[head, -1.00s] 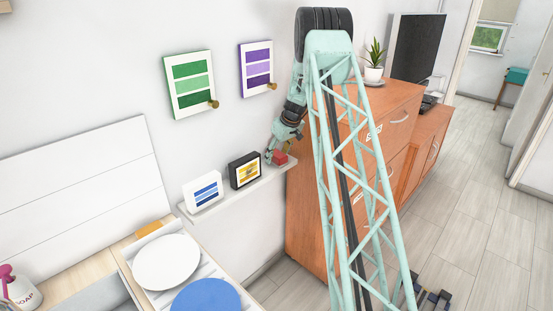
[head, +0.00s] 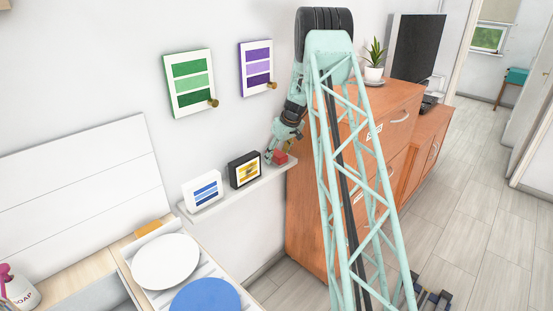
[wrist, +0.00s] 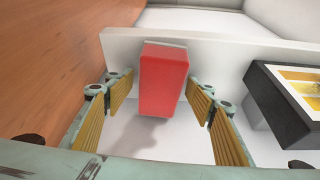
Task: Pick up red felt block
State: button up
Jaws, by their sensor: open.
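The red felt block (wrist: 163,80) stands on the narrow white wall shelf (wrist: 215,52). In the wrist view it is between the two yellow-padded fingers of my gripper (wrist: 160,108). The fingers are open, with a gap on each side of the block. In the head view the block (head: 281,157) shows at the right end of the shelf, with my gripper (head: 273,152) right at it and partly over it.
A black-framed yellow picture (head: 245,170) stands on the shelf near the block, close to one finger in the wrist view (wrist: 285,95). A white-framed blue picture (head: 203,190) stands farther left. The orange wooden cabinet (head: 305,210) is close on the other side.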

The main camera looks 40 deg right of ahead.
aim_at(275, 154)
jog(key=shift+f, duration=0.1)
jog(key=shift+c, duration=0.2)
jog(key=c, duration=0.9)
jog(key=shift+c, duration=0.4)
jog(key=shift+s+d+r+p, duration=0.1)
jog(key=shift+r+p, duration=0.15)
jog(key=shift+p, duration=0.25)
jog(key=shift+r, duration=1.85)
jog(key=shift+s+a, duration=0.6)
jog(key=s+a+r+b, duration=0.1)
jog(key=s+a+b, duration=0.1)
jog(key=s+a, duration=0.6)
jog(key=s, duration=0.3)
jog(key=shift+a+r, duration=0.2)
jog(key=shift+a, duration=0.15)
jog(key=shift+s, duration=0.1)
